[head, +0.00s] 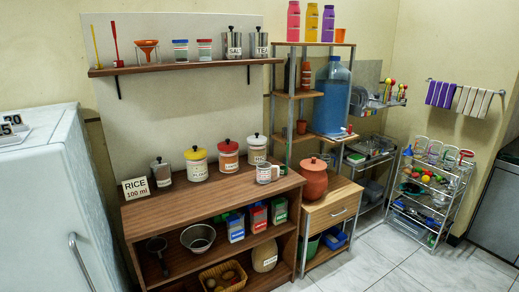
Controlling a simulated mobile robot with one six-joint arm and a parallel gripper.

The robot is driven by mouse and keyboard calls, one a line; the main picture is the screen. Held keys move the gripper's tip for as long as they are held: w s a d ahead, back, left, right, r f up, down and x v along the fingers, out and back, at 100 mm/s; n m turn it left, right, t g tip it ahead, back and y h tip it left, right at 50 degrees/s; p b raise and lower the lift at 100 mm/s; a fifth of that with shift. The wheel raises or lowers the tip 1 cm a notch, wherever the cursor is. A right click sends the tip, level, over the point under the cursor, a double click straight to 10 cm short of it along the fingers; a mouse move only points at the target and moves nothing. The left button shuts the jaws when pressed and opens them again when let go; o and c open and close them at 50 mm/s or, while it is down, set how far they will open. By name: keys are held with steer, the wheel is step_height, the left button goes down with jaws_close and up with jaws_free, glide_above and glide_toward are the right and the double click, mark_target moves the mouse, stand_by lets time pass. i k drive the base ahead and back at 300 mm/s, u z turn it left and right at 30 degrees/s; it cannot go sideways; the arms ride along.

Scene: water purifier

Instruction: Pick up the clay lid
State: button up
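The clay lid (314,163) is reddish-brown with a small knob on top. It sits on a round clay pot (314,185) of the same colour.
A wooden counter (190,205) left of the pot holds canisters and a mug (266,172). A tall rack (280,92) and a large blue water bottle (331,97) stand behind. A wire trolley (432,190) is at right. The tiled floor (385,262) in front is clear.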

mark_target(313, 164)
steer(key=u, duration=0.6)
steer(key=i, duration=0.75)
steer(key=u, duration=0.35)
